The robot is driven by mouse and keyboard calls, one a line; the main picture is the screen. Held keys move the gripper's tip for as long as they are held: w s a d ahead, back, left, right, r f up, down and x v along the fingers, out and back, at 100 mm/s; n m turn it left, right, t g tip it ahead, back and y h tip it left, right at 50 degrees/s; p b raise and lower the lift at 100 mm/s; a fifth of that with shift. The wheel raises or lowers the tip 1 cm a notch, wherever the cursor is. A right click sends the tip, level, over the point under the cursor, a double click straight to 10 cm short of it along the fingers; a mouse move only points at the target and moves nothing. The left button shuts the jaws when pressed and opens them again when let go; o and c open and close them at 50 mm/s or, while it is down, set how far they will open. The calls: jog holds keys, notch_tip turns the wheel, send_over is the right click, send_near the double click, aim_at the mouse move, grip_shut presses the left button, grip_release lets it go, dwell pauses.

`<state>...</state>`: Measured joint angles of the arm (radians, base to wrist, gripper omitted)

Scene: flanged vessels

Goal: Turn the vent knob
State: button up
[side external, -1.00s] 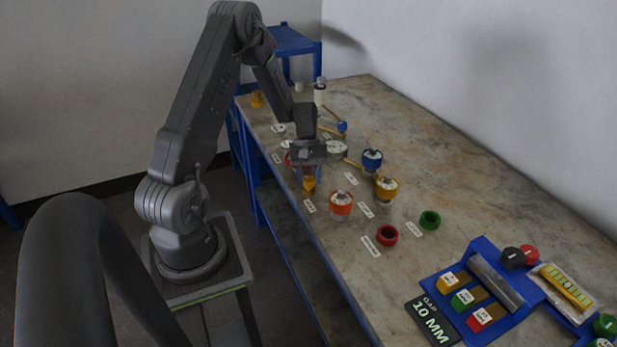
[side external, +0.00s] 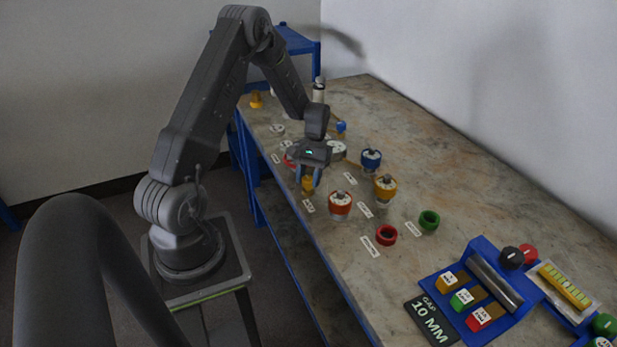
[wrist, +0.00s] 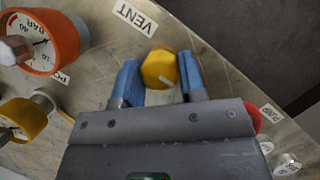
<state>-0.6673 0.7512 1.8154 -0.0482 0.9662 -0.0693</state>
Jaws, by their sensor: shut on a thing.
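The vent knob (wrist: 159,70) is a yellow faceted cap with a pale mark on its edge. It shows in the wrist view between the two blue fingers of my gripper (wrist: 160,78), beside the VENT label (wrist: 135,18). In the side external view the knob (side external: 307,185) is small and partly hidden by the fingers. My gripper (side external: 311,178) is low over the near-left edge of the bench and shut on the knob.
An orange-rimmed gauge (side external: 340,204) and a yellow-rimmed gauge (side external: 385,187) stand close to the right. A blue-rimmed gauge (side external: 371,160) is behind. Red (side external: 386,235) and green (side external: 429,220) rings lie farther right. A blue tray (side external: 437,290) sits at the front right.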

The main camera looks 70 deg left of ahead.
jog(key=o, duration=0.9)
jog(key=v, duration=1.3)
jog(key=shift+r, duration=0.35)
jog(key=shift+w+a, duration=0.1)
jog(key=shift+w, duration=0.05)
jog(key=d+r+m+t+y, duration=0.2)
jog(key=d+r, duration=0.6)
jog(key=s+d+r+m+t, duration=0.3)
jog(key=s+d, duration=0.5)
jog(key=d, duration=0.1)
jog(key=s+d+r+m+t+y, duration=0.1)
jog(key=s+d+r+m+t, duration=0.2)
jog(key=s+d, duration=0.5)
jog(key=shift+s+d+m+t, duration=0.15)
jog(key=shift+d+m+t, duration=0.25)
jog(key=shift+d, duration=0.7)
